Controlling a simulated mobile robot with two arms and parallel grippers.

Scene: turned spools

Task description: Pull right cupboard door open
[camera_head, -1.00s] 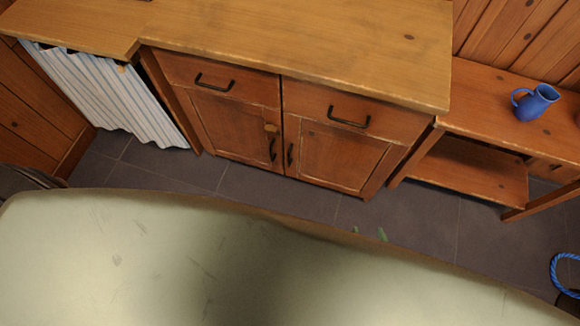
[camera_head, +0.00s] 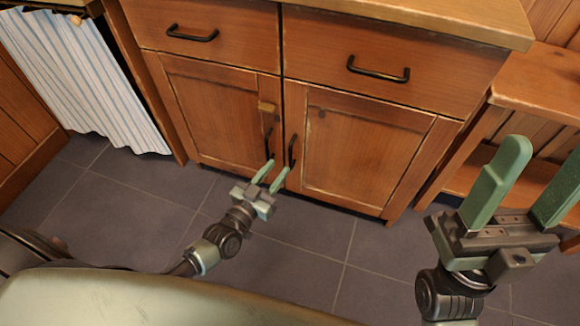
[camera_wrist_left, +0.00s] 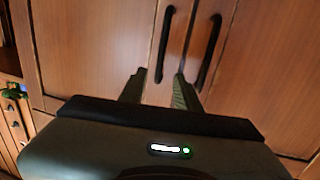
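The right cupboard door (camera_head: 350,145) is a brown panelled door, shut flush beside the left door (camera_head: 205,110). Its black upright handle (camera_head: 292,150) is near the middle seam; it also shows in the left wrist view (camera_wrist_left: 209,50). The left door's handle (camera_head: 268,142) stands close beside it. My left gripper (camera_head: 271,174) is open and empty, just below and in front of both handles. In the left wrist view its fingers (camera_wrist_left: 160,90) lie below the left door's handle (camera_wrist_left: 165,45); contact is not visible. My right gripper (camera_head: 528,192) is open and empty, right of the cupboard.
Two drawers with black handles, left (camera_head: 192,33) and right (camera_head: 378,70), sit above the doors. A striped curtain (camera_head: 85,85) hangs left. Grey tiled floor (camera_head: 300,228) is clear before the doors.

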